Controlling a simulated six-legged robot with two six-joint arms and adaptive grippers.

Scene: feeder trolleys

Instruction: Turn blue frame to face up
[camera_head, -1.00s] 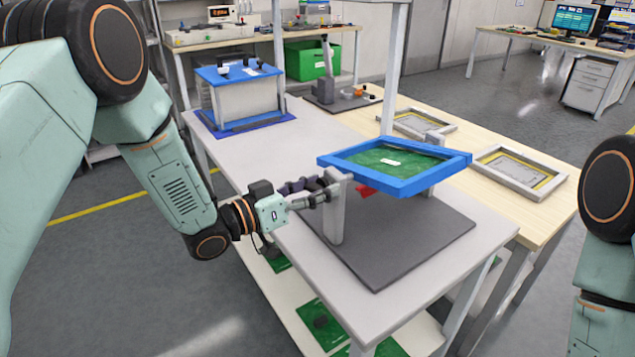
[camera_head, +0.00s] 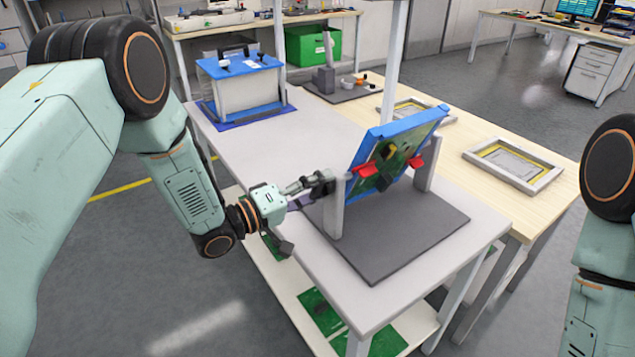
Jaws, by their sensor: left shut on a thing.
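The blue frame (camera_head: 362,152) holds a green board (camera_head: 399,150) and sits between two grey posts on a dark grey base plate (camera_head: 385,258). The frame is steeply tilted, with its upper edge leaning back to the right. Dark and yellow parts and red clips show on the board side that faces me. My left gripper (camera_head: 318,184) is shut at the left post (camera_head: 335,212), at the left end of the frame's pivot. The exact part between its fingers is too small to tell. My right gripper is out of view; only its arm shows at the right edge.
A blue-topped box (camera_head: 238,88) stands at the back left of the table. Grey frames (camera_head: 517,164) lie on the wooden table to the right. A green crate (camera_head: 312,56) stands behind. The grey tabletop left of the base plate is clear.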

